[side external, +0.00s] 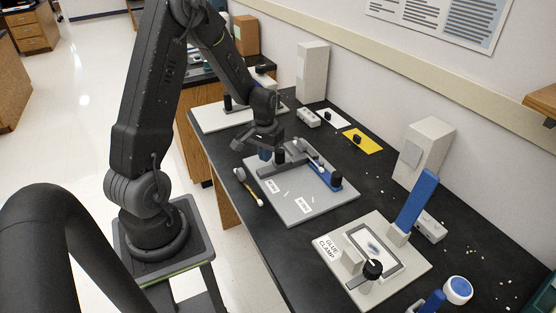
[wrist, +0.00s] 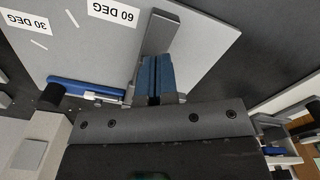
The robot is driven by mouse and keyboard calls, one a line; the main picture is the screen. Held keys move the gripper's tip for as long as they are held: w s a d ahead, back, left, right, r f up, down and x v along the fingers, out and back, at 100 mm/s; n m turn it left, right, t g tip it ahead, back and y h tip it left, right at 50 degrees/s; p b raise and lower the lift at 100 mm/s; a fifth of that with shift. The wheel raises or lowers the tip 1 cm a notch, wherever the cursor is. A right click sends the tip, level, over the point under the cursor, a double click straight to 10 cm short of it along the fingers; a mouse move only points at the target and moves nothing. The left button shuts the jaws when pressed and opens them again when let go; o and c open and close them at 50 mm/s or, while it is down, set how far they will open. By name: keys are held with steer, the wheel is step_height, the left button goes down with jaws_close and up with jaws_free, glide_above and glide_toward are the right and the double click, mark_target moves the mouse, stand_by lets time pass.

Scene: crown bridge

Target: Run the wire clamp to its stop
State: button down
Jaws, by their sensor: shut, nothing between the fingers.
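The angle board (side external: 300,205) is a grey plate marked 30 DEG and 60 DEG, with a grey bar, a blue bar (side external: 324,175) and black knobs along its far side. No label reads wire clamp, so I cannot tell for sure which part it is. The blue bar also shows there (wrist: 85,88).
A board labelled GLUE CLAMP (side external: 335,245), with a black knob and upright blue handle (side external: 417,198), stands in front. A yellow-handled brush (side external: 248,187) lies left of the angle board. Grey upright boxes (side external: 423,150) stand along the wall. Another pale board (side external: 215,118) lies behind.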

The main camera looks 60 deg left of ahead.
steer(key=shift+s+r, duration=0.1)
steer(key=shift+s, duration=0.25)
step_height(320, 180, up, 7)
stand_by(0.7)
steer(key=s+d+r+m+t+y, duration=0.1)
steer(key=s+d+r+m+t, duration=0.2)
steer(key=d+r, duration=0.85)
steer(key=s+d+r+m+t+h, duration=0.1)
steer(key=s+d+r+m+t, duration=0.1)
steer(key=s+d, duration=0.7)
step_height(320, 180, up, 2)
steer(key=shift+d+r+m+t, duration=0.3)
steer(key=shift+d+m, duration=0.2)
steer(key=shift+d, duration=0.2)
